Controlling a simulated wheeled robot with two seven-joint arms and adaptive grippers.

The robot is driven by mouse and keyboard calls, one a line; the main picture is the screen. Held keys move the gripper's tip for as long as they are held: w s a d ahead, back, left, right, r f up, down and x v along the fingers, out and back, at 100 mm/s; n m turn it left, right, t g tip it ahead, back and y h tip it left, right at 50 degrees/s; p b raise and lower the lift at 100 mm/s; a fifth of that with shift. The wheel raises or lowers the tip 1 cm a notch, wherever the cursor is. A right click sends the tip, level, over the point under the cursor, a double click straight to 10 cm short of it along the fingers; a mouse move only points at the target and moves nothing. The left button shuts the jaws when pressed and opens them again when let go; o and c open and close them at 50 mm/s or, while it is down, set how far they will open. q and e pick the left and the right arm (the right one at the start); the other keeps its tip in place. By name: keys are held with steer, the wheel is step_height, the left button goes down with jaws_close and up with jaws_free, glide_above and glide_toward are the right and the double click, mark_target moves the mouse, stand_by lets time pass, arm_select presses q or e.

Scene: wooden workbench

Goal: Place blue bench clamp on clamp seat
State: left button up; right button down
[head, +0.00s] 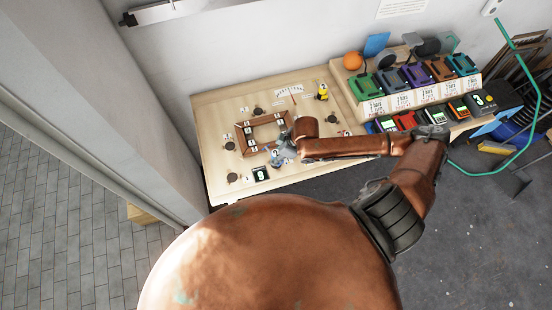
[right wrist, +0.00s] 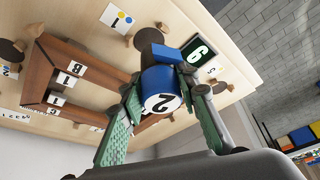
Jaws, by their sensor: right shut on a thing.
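My right gripper (head: 284,154) is over the front edge area of the wooden frame. In the right wrist view my right gripper (right wrist: 160,95) has its green-padded fingers shut on the blue bench clamp (right wrist: 160,80), a blue body with a white round "2" label. The clamp also shows small at the gripper in the head view (head: 275,157). The brown wooden frame (right wrist: 72,62) with white labels lies beside it. Round dark discs, perhaps clamp seats, stand around the frame, one at the left (head: 231,146). Whether the clamp touches a disc is hidden. My left gripper is not in view.
A yellow figure (head: 322,92) stands at the bench's back. A rack of colored devices (head: 405,80) fills the right side. The bench's left part (head: 212,115) is mostly clear.

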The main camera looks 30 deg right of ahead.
steer(key=shift+w+f, duration=0.2)
steer(key=shift+w, duration=0.1)
steer(key=shift+w+d+f, duration=0.1)
steer(key=shift+w+f, duration=0.05)
steer(key=shift+f, duration=1.65)
steer(key=shift+f, duration=0.15)
steer(key=c, duration=1.5)
jaws_free()
steer(key=shift+o, duration=0.2)
steer(key=v, duration=1.2)
